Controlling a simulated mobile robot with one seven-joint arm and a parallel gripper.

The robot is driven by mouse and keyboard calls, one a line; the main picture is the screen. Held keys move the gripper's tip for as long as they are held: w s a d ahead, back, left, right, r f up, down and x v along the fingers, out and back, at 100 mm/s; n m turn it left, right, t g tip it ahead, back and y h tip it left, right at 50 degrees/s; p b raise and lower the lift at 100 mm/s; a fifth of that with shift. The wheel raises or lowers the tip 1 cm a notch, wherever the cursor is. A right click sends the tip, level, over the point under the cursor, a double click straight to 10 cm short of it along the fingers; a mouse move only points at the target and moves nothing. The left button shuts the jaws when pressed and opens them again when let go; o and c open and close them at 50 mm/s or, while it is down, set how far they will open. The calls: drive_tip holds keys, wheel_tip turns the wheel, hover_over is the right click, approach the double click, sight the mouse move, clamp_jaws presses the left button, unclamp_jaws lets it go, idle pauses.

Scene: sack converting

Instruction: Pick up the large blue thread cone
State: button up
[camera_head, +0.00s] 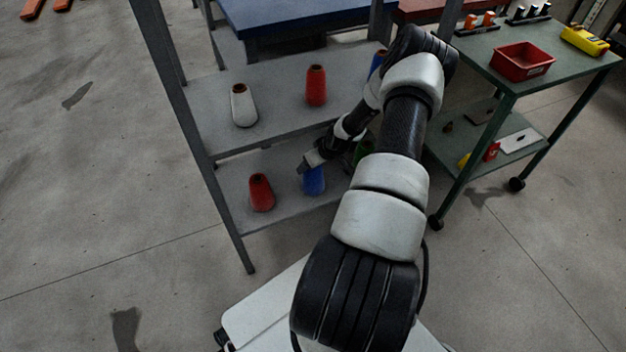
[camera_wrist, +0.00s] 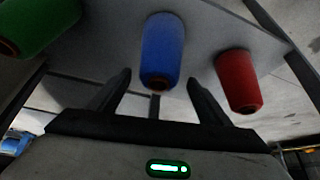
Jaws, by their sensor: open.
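A blue thread cone (camera_head: 314,181) stands on the lower grey shelf, its upper part close to my gripper in the head view. In the wrist view the blue cone (camera_wrist: 162,52) lies ahead of my gripper (camera_wrist: 157,80), roughly centred between the two dark fingers, which are apart and empty. I cannot tell whether its lower end is between the fingertips. Another blue cone (camera_head: 378,62) shows partly on the upper shelf behind my arm. The frames do not make clear which blue cone is the larger.
A red cone (camera_head: 261,192) and a mostly hidden green cone (camera_head: 362,152) flank the lower blue cone. The upper shelf (camera_head: 275,118) above holds a white cone (camera_head: 243,105) and a red cone (camera_head: 316,86). A green cart (camera_head: 560,78) with a red bin (camera_head: 523,62) stands at right.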

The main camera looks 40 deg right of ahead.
drive_tip(key=b+x, duration=0.2)
drive_tip(key=x, duration=0.4)
drive_tip(key=shift+s+d+f, duration=0.1)
drive_tip(key=shift+f, duration=0.2)
drive_tip(key=shift+c, duration=0.2)
clamp_jaws()
drive_tip(key=shift+r, duration=0.15)
